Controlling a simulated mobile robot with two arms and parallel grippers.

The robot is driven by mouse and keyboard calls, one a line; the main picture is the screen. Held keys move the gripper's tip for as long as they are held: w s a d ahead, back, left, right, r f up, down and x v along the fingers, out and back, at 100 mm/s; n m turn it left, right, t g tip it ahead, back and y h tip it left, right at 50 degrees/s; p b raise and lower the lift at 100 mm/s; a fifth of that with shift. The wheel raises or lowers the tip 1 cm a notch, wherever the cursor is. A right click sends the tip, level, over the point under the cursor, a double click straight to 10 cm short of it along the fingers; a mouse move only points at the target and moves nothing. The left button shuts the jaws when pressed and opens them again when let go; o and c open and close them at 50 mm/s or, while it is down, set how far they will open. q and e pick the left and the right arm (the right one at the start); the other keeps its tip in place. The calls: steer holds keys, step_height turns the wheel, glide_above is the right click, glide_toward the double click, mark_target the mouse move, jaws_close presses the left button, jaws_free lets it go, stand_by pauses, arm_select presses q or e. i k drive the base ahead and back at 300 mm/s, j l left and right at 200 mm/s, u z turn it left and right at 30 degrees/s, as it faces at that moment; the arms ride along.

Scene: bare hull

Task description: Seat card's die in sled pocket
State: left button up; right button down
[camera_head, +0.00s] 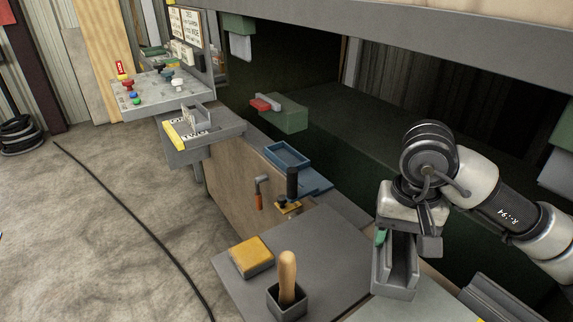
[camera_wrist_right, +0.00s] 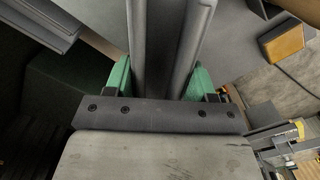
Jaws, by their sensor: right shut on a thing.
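My right gripper (camera_head: 398,238) points down at the right of the head view, with green fingers. It is shut on a long grey channel-shaped block (camera_head: 396,278), which looks like a die. In the right wrist view the block (camera_wrist_right: 168,45) runs between the green fingers (camera_wrist_right: 162,82). A grey stand with a yellow edge (camera_head: 222,131) at the left may be the sled; a small grey bracket-like piece (camera_head: 197,118) is on it. I cannot make out its pocket. White cards (camera_head: 190,24) hang on the post behind, too small to read. My left gripper is not in view.
A grey bench top holds a yellow block (camera_head: 251,256) and a dark box with a wooden handle (camera_head: 287,277). A blue tray (camera_head: 287,157), an orange-handled tool (camera_head: 261,191) and a green block (camera_head: 282,113) lie beyond. Another grey channel (camera_head: 490,299) is at lower right. Open floor is left.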

mark_target(296, 167)
steer(key=k+u, duration=0.3)
steer(key=k+j+u, duration=0.1)
steer(key=k+u, duration=0.25)
steer(key=i+j+u, duration=0.45)
steer(key=i+u, duration=0.15)
steer(key=i, duration=0.25)
steer(key=i+j, duration=0.2)
steer(key=i, duration=0.3)
steer(key=i+j, duration=0.2)
steer(key=i, duration=0.3)
steer(key=i+z, duration=0.3)
steer(key=z, duration=0.25)
steer(key=i+l+z, duration=0.1)
steer(key=z, duration=0.35)
steer(key=i+z, duration=0.15)
steer(key=z, duration=0.35)
steer(key=i+z, duration=0.15)
steer(key=z, duration=0.3)
steer(key=i+j+z, duration=0.1)
steer(key=z, duration=0.35)
steer(key=i+l+z, duration=0.1)
steer(key=i+z, duration=0.15)
steer(key=i, duration=0.25)
steer(key=u, duration=1.15)
